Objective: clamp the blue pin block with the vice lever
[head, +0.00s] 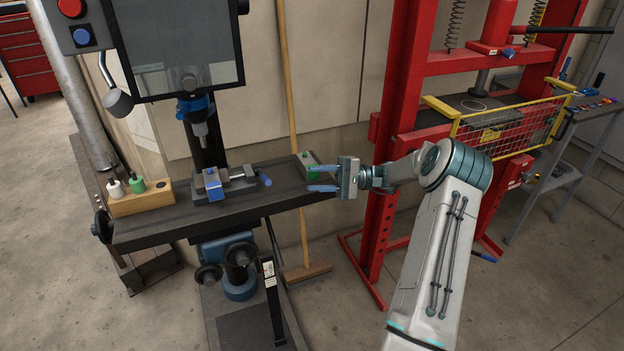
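The blue pin block (213,184) sits at the left end of the grey vice (235,181) on the dark drill-press table, apparently between its jaws. Whether the jaws touch it is too small to tell. The vice lever (264,180) has a blue grip and sticks out at the vice's right end. My gripper (322,179) is at the right end of the table, to the right of the lever and clear of it. Its two blue fingers are apart, point left, and show nothing held between them.
A green-topped block (311,164) lies just behind my upper finger, partly hidden. A wooden holder (142,200) with a white and a green piece stands at the table's left. The drill chuck (199,127) hangs above the vice. A red press frame (385,150) stands right.

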